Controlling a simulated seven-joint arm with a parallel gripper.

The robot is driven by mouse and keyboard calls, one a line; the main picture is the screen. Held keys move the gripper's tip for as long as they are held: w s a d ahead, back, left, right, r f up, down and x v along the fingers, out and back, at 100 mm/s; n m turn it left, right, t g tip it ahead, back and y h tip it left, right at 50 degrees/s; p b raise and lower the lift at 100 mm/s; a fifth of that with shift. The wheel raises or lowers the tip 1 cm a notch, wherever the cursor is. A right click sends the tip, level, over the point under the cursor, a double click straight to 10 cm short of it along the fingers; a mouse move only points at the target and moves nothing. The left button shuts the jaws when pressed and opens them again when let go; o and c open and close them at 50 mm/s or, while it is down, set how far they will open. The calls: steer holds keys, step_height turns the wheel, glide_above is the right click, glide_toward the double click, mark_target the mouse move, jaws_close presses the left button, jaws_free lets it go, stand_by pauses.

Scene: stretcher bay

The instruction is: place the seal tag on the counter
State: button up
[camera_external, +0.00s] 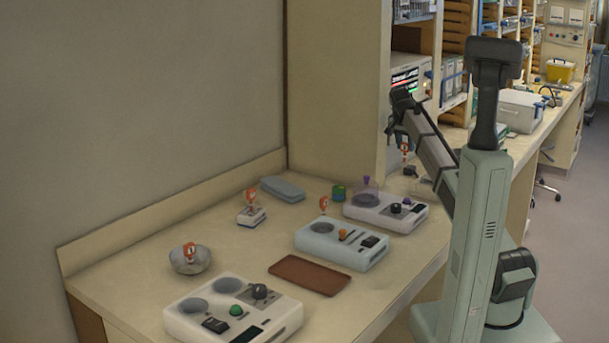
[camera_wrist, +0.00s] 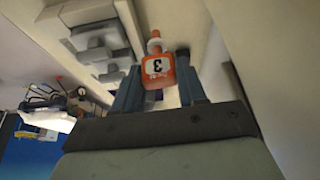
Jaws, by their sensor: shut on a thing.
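My gripper (camera_external: 403,135) is raised over the far right end of the counter (camera_external: 240,265), near the shelving. It is shut on an orange tag with a pale stem. The tag (camera_external: 405,148) hangs below the fingers. In the wrist view, the tag (camera_wrist: 158,74) sits between the two fingers of my gripper (camera_wrist: 158,66) and shows an inverted 3 on a white patch. Similar orange tags stand on a grey bowl (camera_external: 178,263), on a small white block (camera_external: 250,217) and at the light blue console (camera_external: 318,243). I cannot read which of these is the seal tag.
A white console (camera_external: 190,325) stands in front, another (camera_external: 365,212) at the back right. Bare counter shows left of the mat and along the right front edge.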

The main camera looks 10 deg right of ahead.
steer(key=w+d+f, duration=0.1)
steer(key=w+d, duration=0.3)
steer(key=w, duration=0.1)
steer(key=shift+a+f, duration=0.2)
steer(key=shift+f, duration=5)
steer(key=shift+f, duration=0.1)
steer(key=o, duration=1)
steer(key=v, duration=1.2)
steer(key=shift+a, duration=0.1)
